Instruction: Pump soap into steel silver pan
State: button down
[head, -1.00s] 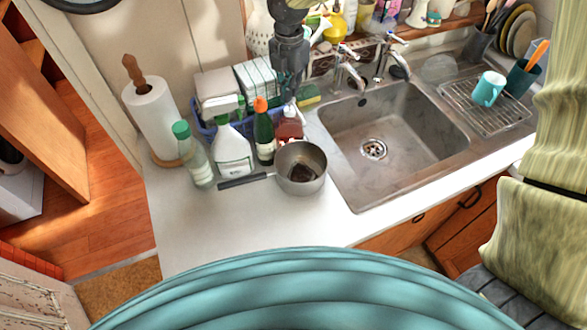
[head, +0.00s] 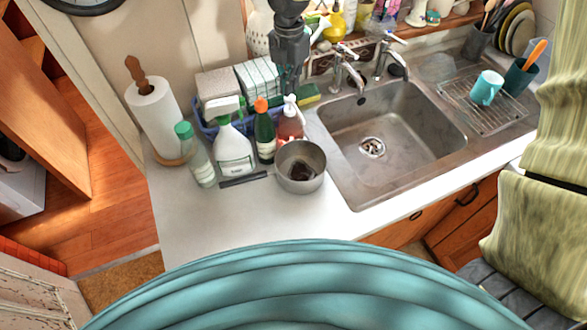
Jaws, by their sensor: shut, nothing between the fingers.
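The steel silver pan (head: 311,180) stands on the white counter left of the sink, its dark handle (head: 244,180) pointing left. A dark reddish-brown patch shows on its inside bottom; I cannot tell whether it is soap or a reflection. The soap bottle (head: 291,127), red with a white pump top, stands upright just behind the pan. My gripper (head: 289,88) points down, shut and empty, at the pump top. I cannot tell whether it touches the pump or is just behind or above it.
A white spray bottle (head: 234,154), a dark green bottle (head: 265,138) and a clear green-capped bottle (head: 199,165) crowd the pan's left. A blue basket (head: 208,130) stands behind them. The sink (head: 395,130) lies right. The front counter is clear.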

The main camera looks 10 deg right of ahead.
jog(key=shift+r, duration=0.1)
jog(key=shift+r+p, duration=2.45)
jog(key=shift+r, duration=0.5)
